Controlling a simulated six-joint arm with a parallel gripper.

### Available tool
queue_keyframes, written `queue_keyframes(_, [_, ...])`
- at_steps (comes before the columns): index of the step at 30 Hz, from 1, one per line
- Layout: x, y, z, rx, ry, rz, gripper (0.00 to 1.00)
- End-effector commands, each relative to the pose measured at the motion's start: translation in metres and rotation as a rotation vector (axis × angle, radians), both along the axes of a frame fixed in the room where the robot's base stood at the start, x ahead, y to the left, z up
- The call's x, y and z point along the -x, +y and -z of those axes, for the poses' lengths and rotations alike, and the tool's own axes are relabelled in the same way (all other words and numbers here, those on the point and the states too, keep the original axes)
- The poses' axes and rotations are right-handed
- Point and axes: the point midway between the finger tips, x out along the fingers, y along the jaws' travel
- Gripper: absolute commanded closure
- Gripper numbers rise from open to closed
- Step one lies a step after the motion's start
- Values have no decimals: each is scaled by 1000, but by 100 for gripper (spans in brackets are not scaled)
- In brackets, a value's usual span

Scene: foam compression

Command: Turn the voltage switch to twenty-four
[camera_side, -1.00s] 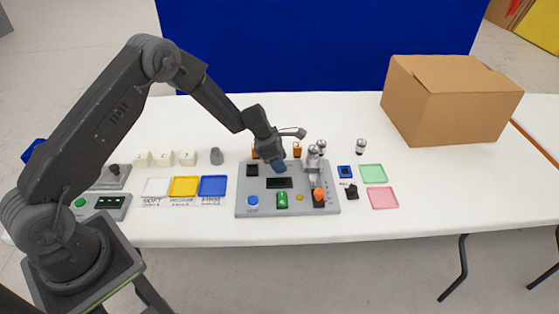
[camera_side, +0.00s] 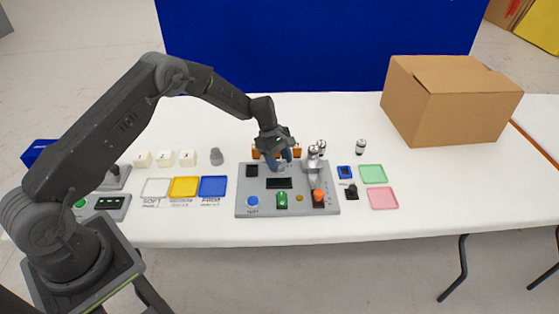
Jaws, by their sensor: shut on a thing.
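A grey control panel (camera_side: 243,208) lies on the white table. It carries a dark display (camera_side: 278,183), a blue button (camera_side: 253,201), a green switch (camera_side: 282,201) and an orange-topped control (camera_side: 318,194). My gripper (camera_side: 279,165) points down at the panel's rear edge, above the display. Its blue fingertips are shut on a small part there, which seems to be the voltage switch. The fingers hide that part, so its setting cannot be read.
Metal cylinders (camera_side: 314,153) stand right of my gripper, close to it. Orange blocks sit behind it, partly covered. Coloured trays (camera_side: 213,186) lie left of the panel, and green (camera_side: 373,174) and pink trays (camera_side: 384,198) lie right. A cardboard box (camera_side: 450,105) stands at the back right.

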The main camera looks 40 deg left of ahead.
Motion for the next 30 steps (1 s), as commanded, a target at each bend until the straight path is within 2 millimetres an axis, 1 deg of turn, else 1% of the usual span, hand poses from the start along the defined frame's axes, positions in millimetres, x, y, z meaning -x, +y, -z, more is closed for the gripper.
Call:
queue_keyframes(6, [-1,0,-1,1,-1,127,75])
queue_keyframes(12, [-1,0,0,0,0,195,75])
queue_keyframes(29, [-1,0,-1,1,-1,225,75])
queue_keyframes(30, [-1,0,-1,0,-1,225,48])
